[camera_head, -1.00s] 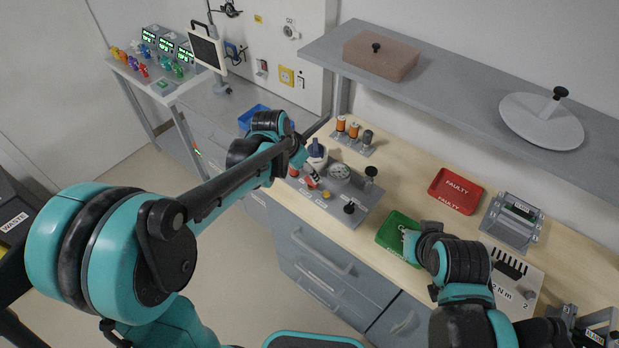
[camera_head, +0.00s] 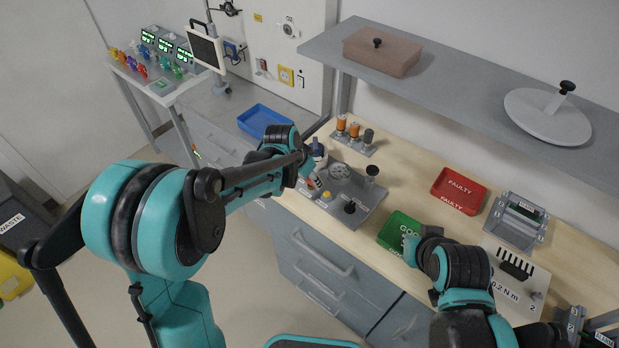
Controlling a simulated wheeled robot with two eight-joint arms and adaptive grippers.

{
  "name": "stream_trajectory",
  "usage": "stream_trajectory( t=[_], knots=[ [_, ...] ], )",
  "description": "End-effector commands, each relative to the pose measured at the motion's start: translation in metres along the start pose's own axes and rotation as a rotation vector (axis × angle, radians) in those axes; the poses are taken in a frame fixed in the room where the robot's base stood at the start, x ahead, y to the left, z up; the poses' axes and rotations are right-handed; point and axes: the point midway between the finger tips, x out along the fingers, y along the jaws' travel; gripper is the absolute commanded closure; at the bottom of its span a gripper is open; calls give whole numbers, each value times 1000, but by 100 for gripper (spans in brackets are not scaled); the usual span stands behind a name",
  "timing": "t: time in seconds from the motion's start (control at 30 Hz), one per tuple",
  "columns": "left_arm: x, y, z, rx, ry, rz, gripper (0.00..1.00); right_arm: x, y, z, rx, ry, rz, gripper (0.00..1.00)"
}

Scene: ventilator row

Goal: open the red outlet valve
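A grey fixture plate (camera_head: 372,207) on the wooden bench carries a round pale gauge, a yellow button (camera_head: 326,196), black knobs and a small red-and-white part (camera_head: 314,182). That part may be the red outlet valve; it is too small and too covered to be sure. My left gripper (camera_head: 308,172) is at the plate's left end, right beside this part. My own arm hides its fingers and any contact. My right gripper (camera_head: 409,250) is over the green tray's (camera_head: 388,236) near right edge, its fingers mostly hidden by its wrist.
A red FAULTY tray (camera_head: 458,191) and a grey device (camera_head: 515,222) stand farther right. A shelf (camera_head: 450,90) overhangs the bench back. A blue tray (camera_head: 262,121) sits at left. Bare wood lies between plate and red tray.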

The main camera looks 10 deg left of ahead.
Motion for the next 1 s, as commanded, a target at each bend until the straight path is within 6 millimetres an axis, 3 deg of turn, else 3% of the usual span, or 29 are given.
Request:
stream_trajectory(
  t=[0.47, 1.0],
  knots=[
    [0, 2, 0, -70, -1, -29, 88, 0, 0, 0, 0, 0, 0, 100],
    [1, 6, -2, -490, 0, -205, 88, 0, 0, 0, 0, 0, 0, 100]
  ],
)
